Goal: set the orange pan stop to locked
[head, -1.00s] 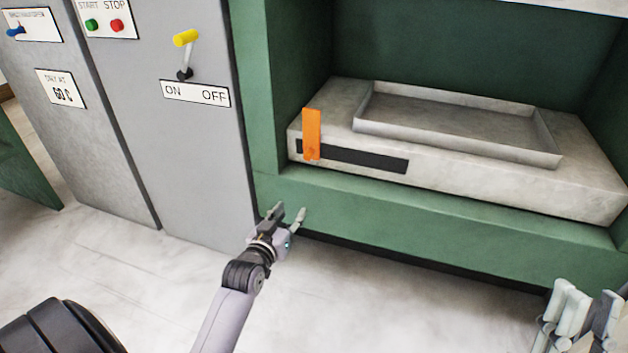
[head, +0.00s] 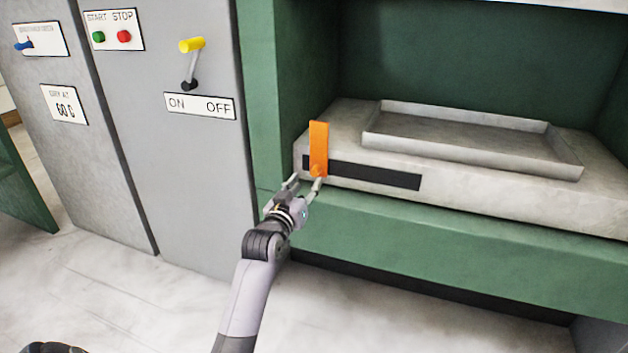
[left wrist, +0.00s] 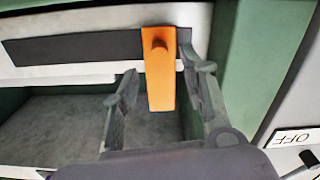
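The orange pan stop (head: 319,146) is a flat upright tab at the left end of a black strip (head: 375,174) on the front of the grey press bed. Its upper end stands above the bed's top edge. My left gripper (head: 306,183) is open just below and in front of the stop's lower end. In the left wrist view the stop (left wrist: 159,75) shows between the two spread fingers of my left gripper (left wrist: 160,75). I cannot tell whether a finger touches it. My right gripper is out of view.
A shallow grey pan (head: 470,143) lies on the press bed (head: 500,195). The green press frame (head: 258,90) stands left of the bed. Grey cabinets carry a yellow-knobbed lever (head: 191,60) and green and red buttons (head: 124,36). The floor in front is clear.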

